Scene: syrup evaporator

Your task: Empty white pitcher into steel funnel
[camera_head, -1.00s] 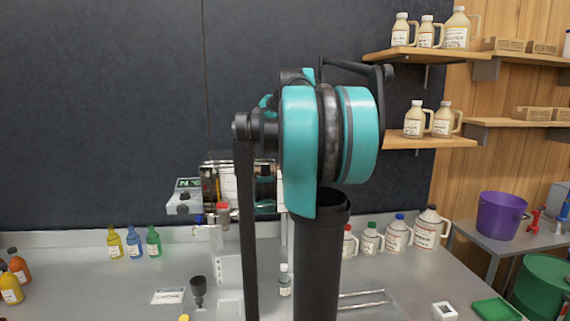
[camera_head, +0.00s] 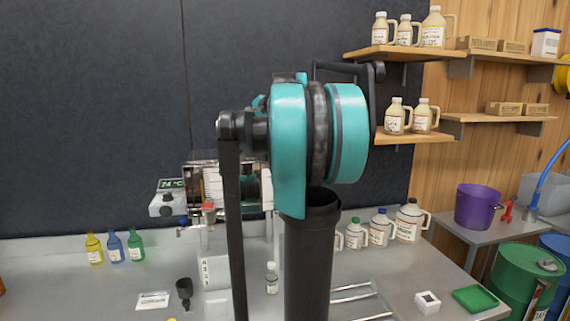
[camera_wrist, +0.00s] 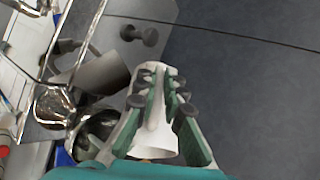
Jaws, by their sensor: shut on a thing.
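In the wrist view my gripper (camera_wrist: 160,78) has its green fingers closed on a white piece, which I take to be the white pitcher (camera_wrist: 156,140). The pitcher's far side and its contents are hidden. A shiny steel bowl-like piece (camera_wrist: 55,106) is left of the gripper in the wrist view, apart from it. It may be the steel funnel, but I cannot tell for sure. In the head view my arm covers the middle, and the pitcher and gripper are hidden behind it.
A machine with a lit display (camera_head: 171,185) stands behind my arm. Yellow, blue and green bottles (camera_head: 115,246) are at the left. Several jugs (camera_head: 410,222) stand to the right. A black funnel-like piece (camera_head: 184,288) and a white card (camera_head: 153,300) are on the grey bench.

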